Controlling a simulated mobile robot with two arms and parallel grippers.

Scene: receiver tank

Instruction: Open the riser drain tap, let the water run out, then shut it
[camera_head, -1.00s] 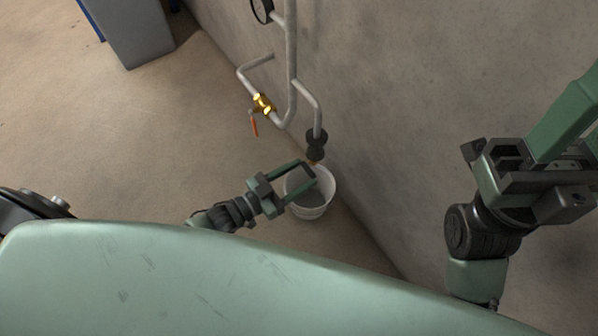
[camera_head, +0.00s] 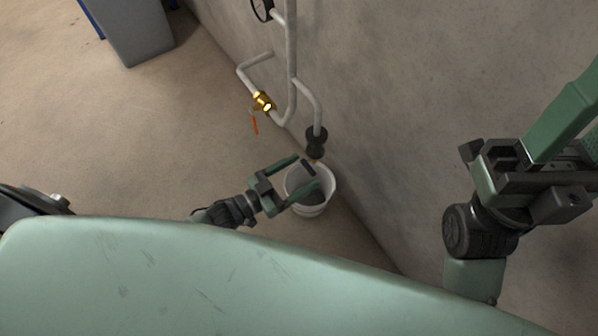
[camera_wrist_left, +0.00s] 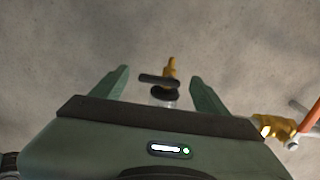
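The drain tap hangs at the lower end of the riser branch, above the bucket. In the head view its small dark bar handle (camera_head: 308,169) shows between my left fingertips. In the left wrist view the dark handle (camera_wrist_left: 158,80) and brass body (camera_wrist_left: 170,68) lie ahead, between the fingers, with gaps on both sides. My left gripper (camera_head: 309,171) is open and seems to hold nothing; it also shows in the left wrist view (camera_wrist_left: 160,82). My right gripper's palm shows at the right; its fingertips are outside the view. I see no running water.
A white bucket (camera_head: 327,200) stands below the tap, its inside grey; I cannot tell how full. A brass valve with an orange lever (camera_head: 254,124) sits on the pipe loop to the left. The wall (camera_head: 420,120) is close behind. Open floor (camera_head: 130,130) lies left.

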